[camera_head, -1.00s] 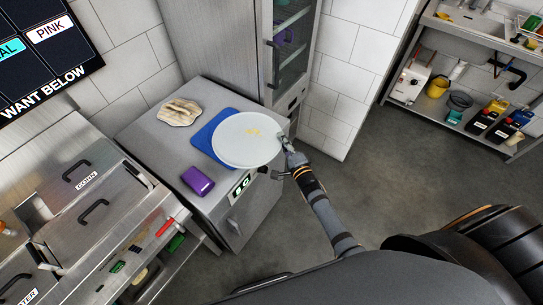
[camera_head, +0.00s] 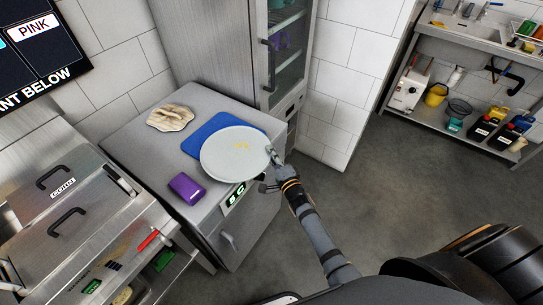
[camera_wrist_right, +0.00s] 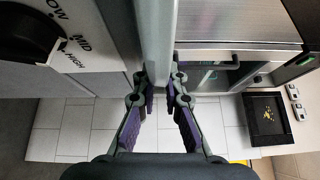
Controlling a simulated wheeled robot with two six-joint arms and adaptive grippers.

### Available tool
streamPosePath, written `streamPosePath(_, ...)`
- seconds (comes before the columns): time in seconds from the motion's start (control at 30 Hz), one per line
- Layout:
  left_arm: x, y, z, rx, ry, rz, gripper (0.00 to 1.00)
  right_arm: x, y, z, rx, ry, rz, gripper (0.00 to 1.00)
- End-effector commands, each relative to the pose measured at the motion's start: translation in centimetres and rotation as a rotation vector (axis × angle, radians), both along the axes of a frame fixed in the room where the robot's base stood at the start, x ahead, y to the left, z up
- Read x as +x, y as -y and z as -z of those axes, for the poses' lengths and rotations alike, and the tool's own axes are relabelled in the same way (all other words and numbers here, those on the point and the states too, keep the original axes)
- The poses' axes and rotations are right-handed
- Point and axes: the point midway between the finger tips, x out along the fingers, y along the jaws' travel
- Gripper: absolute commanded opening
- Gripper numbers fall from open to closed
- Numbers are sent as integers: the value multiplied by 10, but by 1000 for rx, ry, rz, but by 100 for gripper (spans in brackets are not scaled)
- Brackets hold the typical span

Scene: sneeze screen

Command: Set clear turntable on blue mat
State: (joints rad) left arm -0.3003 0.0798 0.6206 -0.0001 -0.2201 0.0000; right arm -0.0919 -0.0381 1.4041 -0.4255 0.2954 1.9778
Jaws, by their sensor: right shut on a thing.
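The clear turntable (camera_head: 232,160) is a pale, see-through round disc with a small yellow mark near its middle. My right gripper (camera_head: 272,157) is shut on its right edge. In the right wrist view the right gripper (camera_wrist_right: 160,82) pinches the turntable's rim (camera_wrist_right: 158,35), seen edge-on. The blue mat (camera_head: 203,134) lies on the grey counter top, and the disc hides its front part. I cannot tell whether the disc touches the mat or hovers above it. My left gripper is not in view.
A tan cloth-like piece (camera_head: 170,117) lies left of the mat, and a purple block (camera_head: 187,188) lies at the counter's front edge. A tall glass-doored cabinet (camera_head: 285,55) stands behind right. Steel lidded bins (camera_head: 66,205) are at left. Open floor lies to the right.

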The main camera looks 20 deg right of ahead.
Motion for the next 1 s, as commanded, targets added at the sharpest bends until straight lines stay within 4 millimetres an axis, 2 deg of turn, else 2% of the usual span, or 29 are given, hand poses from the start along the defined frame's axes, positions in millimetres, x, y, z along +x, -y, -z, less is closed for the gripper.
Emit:
streamPosePath(0.13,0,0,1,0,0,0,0,1,0,2,2,4,-1,0)
streamPosePath(0.17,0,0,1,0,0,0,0,0,0,4,-1,-1,0,11)
streamPosePath(0.33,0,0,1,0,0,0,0,0,0,3,-1,-1,0,33)
streamPosePath(0.67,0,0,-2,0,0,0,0,0,0,-2,0,1,0,33)
streamPosePath(0.77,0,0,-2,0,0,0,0,-15,2,1,0,-4,0,33)
streamPosePath(1.0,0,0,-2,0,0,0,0,-75,9,3,1,-4,0,33)
